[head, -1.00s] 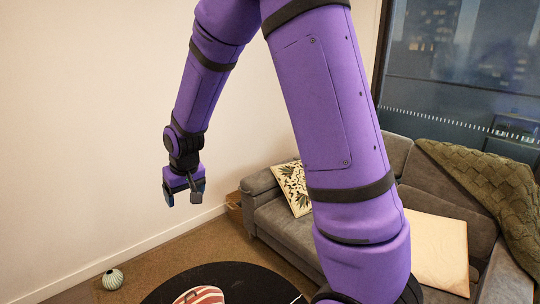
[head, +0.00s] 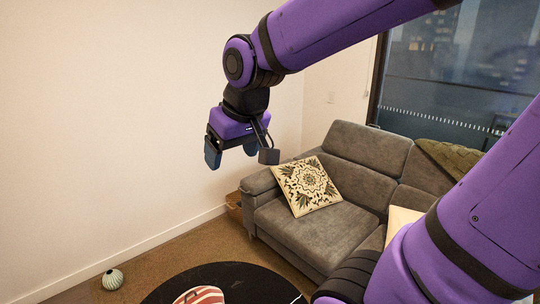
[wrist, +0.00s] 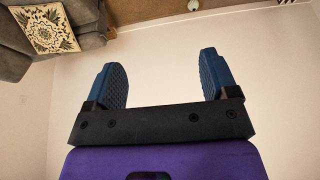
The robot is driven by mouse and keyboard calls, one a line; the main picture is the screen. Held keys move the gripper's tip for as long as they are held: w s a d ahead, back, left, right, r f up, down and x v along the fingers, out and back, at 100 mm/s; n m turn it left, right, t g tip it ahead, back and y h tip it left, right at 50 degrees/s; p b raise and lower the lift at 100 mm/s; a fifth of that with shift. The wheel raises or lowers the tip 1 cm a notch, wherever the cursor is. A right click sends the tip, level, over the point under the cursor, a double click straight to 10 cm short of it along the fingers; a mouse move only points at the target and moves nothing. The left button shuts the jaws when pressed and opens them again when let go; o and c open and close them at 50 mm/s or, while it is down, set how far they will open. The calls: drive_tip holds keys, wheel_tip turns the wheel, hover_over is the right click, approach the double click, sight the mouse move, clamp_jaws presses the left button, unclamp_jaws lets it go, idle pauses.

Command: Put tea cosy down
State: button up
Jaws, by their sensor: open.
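A red-and-white striped rounded thing (head: 200,296), which looks like the tea cosy, rests on a black round surface (head: 240,281) at the bottom of the head view. Its lower part is cut off by the frame edge. My gripper (head: 232,153) is raised in the air in front of the pale wall, well above and apart from it. In the wrist view, my gripper (wrist: 162,75) shows two blue fingers spread apart with nothing between them. The striped thing is not in the wrist view.
A grey sofa (head: 318,231) with a patterned cushion (head: 306,185) stands to the right. A green-white striped round vase (head: 112,279) sits on the brown carpet (head: 165,268) at the lower left. A pale wall (head: 100,120) bounds the left side.

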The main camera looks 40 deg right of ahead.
drive_tip(key=s+r, duration=0.2)
drive_tip(key=s, duration=0.7)
drive_tip(key=shift+s+d+t, duration=0.3)
drive_tip(key=shift+s, duration=0.1)
